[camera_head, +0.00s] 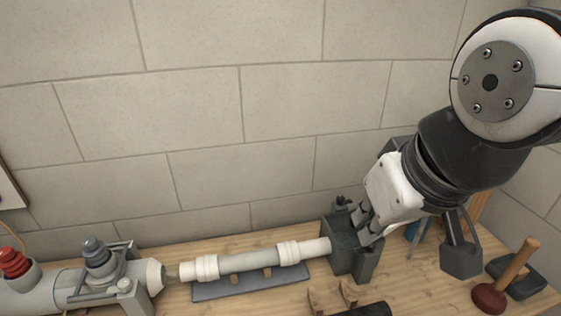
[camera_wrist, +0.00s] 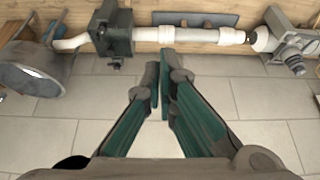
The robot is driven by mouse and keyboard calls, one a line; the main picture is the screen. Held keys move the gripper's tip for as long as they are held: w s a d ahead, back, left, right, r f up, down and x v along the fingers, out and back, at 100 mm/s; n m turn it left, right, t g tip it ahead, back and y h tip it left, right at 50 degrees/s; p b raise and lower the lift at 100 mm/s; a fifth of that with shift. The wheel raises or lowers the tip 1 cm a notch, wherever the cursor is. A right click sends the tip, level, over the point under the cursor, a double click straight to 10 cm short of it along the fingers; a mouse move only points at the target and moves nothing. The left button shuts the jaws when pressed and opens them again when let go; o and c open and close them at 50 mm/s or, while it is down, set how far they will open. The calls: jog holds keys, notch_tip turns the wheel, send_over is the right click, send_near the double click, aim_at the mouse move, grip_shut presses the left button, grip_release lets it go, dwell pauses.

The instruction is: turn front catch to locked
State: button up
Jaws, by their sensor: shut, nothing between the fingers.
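My gripper (camera_head: 364,230) is shut and empty, pointing down by the dark grey-green clamp block (camera_head: 343,257) at the right end of the white pipe. In the wrist view its fingertips (camera_wrist: 159,73) are together, apart from the block (camera_wrist: 112,28) and the pipe. A small dark part (camera_wrist: 116,64) sticks out from the block there. At the left of the head view a grey housing (camera_head: 145,273) carries a metal frame with a small round knob (camera_head: 125,285). I cannot tell for sure which part is the front catch, or its setting.
The white pipe (camera_head: 251,260) lies over a dark plate (camera_head: 250,283) on the wooden bench (camera_head: 215,248). A red knob (camera_head: 13,262) and a grey knob (camera_head: 95,250) stand at left. The tiled wall (camera_head: 200,110) stands behind the bench.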

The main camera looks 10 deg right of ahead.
jog(key=o, duration=0.9)
jog(key=shift+w+d, duration=0.15)
jog(key=shift+w, duration=0.2)
jog(key=w+d+n, duration=0.1)
jog(key=w, duration=0.1)
jog(key=w+d+n+g+h, duration=0.1)
jog(key=w, duration=0.1)
jog(key=w+d+n, duration=0.1)
jog(key=w, duration=0.1)
jog(key=shift+d+f+g+p, duration=0.2)
jog(key=shift+f+g+p, duration=0.1)
jog(key=shift+f, duration=0.1)
jog(key=n+g+y+p, duration=0.1)
jog(key=n+g, duration=0.3)
jog(key=n, duration=0.5)
send_over(365, 247)
jog(key=d, duration=0.1)
notch_tip(365, 247, down, 17)
jog(key=f, duration=1.3)
jog(key=shift+s+d+f+p, duration=0.15)
jog(key=shift+d+f+p, duration=0.15)
jog(key=shift+p, duration=0.1)
grip_shut()
